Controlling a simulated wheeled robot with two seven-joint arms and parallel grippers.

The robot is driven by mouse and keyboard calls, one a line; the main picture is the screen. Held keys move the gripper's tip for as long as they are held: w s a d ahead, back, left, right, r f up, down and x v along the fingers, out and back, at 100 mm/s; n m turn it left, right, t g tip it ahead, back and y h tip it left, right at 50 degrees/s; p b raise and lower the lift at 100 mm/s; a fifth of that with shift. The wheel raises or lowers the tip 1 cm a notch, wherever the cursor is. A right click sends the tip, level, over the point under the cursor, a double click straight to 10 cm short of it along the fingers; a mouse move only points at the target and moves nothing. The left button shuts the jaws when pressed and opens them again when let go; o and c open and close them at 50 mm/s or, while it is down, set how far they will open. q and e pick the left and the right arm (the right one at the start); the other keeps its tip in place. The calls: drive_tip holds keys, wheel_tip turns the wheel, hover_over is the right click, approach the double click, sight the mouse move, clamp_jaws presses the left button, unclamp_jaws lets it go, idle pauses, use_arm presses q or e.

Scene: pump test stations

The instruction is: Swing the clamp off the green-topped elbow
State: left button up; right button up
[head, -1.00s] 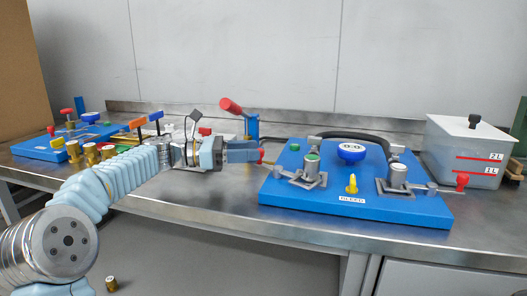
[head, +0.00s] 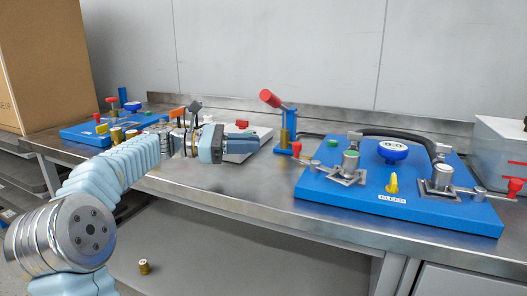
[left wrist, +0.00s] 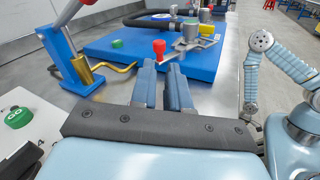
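The green-topped elbow (head: 350,163) is a short silver cylinder on the left side of the near blue board (head: 420,213). A silver clamp (head: 344,177) sits at its base. A lever with a red knob (head: 297,148) reaches out to the left; the red knob (left wrist: 159,47) also shows in the left wrist view, just beyond my fingertips. My left gripper (head: 257,146) is left of the board, apart from the knob and empty. Its two blue fingers (left wrist: 161,68) are nearly together, with a thin gap. My right gripper cannot be made out.
A blue stand with a red handle (head: 287,125) rises behind my left gripper. A blue BLEED-labelled board part with a yellow valve (head: 392,184), a blue round knob (head: 393,151) and a black hose (head: 400,136) lie right of the elbow.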

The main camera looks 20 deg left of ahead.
use_arm(q)
drive_tip(key=s+m+t+b, duration=0.1)
drive_tip(key=s+m+t+y+b, duration=0.1)
drive_tip(key=m, duration=0.1)
drive_tip(key=s+d+m+y+b, duration=0.1)
drive_tip(key=shift+s+d+f+m+t, duration=0.1)
drive_tip(key=shift+s+f+m+t, duration=0.2)
drive_tip(key=shift+f+t, duration=0.1)
clamp_jaws()
drive_tip(key=s+m+t+y+b, duration=0.1)
drive_tip(key=s+m, duration=0.1)
drive_tip(key=s+a+m+t+y+b, duration=0.1)
drive_tip(key=s+m+t+b, duration=0.1)
drive_tip(key=shift+s+a+f+m+y, duration=0.2)
drive_tip(key=shift+s+m+y, duration=0.1)
drive_tip(key=shift+s, duration=0.1)
drive_tip(key=shift+s+a+m+t+b, duration=0.1)
drive_tip(key=shift+s+m+t+b, duration=0.2)
drive_tip(key=shift+m, duration=0.1)
drive_tip(key=p+x, duration=0.2)
drive_tip(key=x, duration=1.2)
drive_tip(key=shift+a+f, duration=0.1)
drive_tip(key=shift+a, duration=0.05)
use_arm(e)
wheel_tip(320, 180, down, 6)
drive_tip(key=d, duration=0.1)
drive_tip(key=shift+w+d, duration=0.35)
drive_tip(key=shift+d, duration=0.05)
